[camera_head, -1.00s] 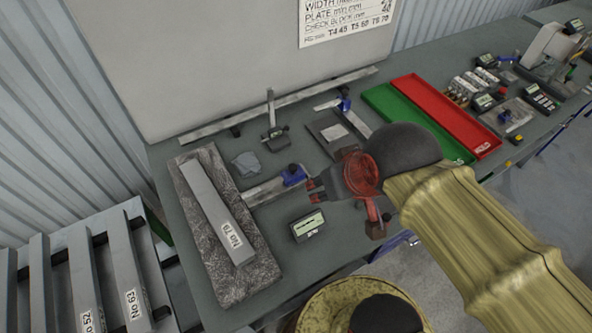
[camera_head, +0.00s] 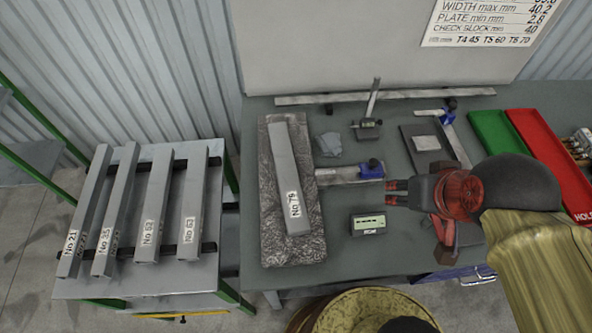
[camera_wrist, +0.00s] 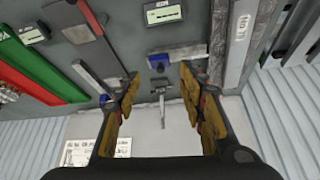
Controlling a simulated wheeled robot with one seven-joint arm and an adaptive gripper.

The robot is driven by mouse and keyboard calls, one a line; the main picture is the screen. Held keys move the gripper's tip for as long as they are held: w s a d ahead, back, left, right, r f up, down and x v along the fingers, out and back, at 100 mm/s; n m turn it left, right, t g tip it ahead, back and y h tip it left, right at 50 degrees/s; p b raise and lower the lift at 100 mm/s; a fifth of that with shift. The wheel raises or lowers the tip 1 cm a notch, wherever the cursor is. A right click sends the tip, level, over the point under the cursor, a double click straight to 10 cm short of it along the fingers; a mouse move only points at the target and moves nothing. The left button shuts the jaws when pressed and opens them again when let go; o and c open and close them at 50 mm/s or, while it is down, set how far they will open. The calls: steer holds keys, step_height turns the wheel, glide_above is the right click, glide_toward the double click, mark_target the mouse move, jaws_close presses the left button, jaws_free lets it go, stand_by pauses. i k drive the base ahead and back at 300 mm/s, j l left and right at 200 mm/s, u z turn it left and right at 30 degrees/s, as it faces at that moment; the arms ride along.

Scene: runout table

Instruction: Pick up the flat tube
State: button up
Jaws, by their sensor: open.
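A grey rectangular tube marked No 79 (camera_head: 289,165) lies lengthwise on a dark mottled mat (camera_head: 271,225) at the left end of the table. The pictures do not settle which is the flat one. My gripper (camera_head: 391,192) is open and empty above the table, right of the mat and apart from the tubes. Its spread fingers also show in the wrist view (camera_wrist: 160,92), with tube No 79 (camera_wrist: 239,45) to their right.
A blue-ended caliper (camera_head: 340,174) lies between mat and gripper. A small display box (camera_head: 368,223), a grey cloth (camera_head: 328,144) and an upright gauge (camera_head: 369,125) are near. Green (camera_head: 488,123) and red (camera_head: 545,140) trays stand right. A board (camera_head: 340,50) rises behind.

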mark_target(295, 215)
steer(key=k+j+u, duration=0.1)
steer(key=j, duration=0.35)
steer(key=k+j+u, duration=0.1)
steer(key=j, duration=0.4)
steer(key=k+j+u, duration=0.1)
steer(key=j, duration=0.35)
steer(key=k+j+u, duration=0.1)
steer(key=j, duration=0.4)
steer(key=i+j, duration=0.1)
steer(key=j, duration=0.2)
steer(key=i+j+u, duration=0.15)
steer(key=j, duration=0.15)
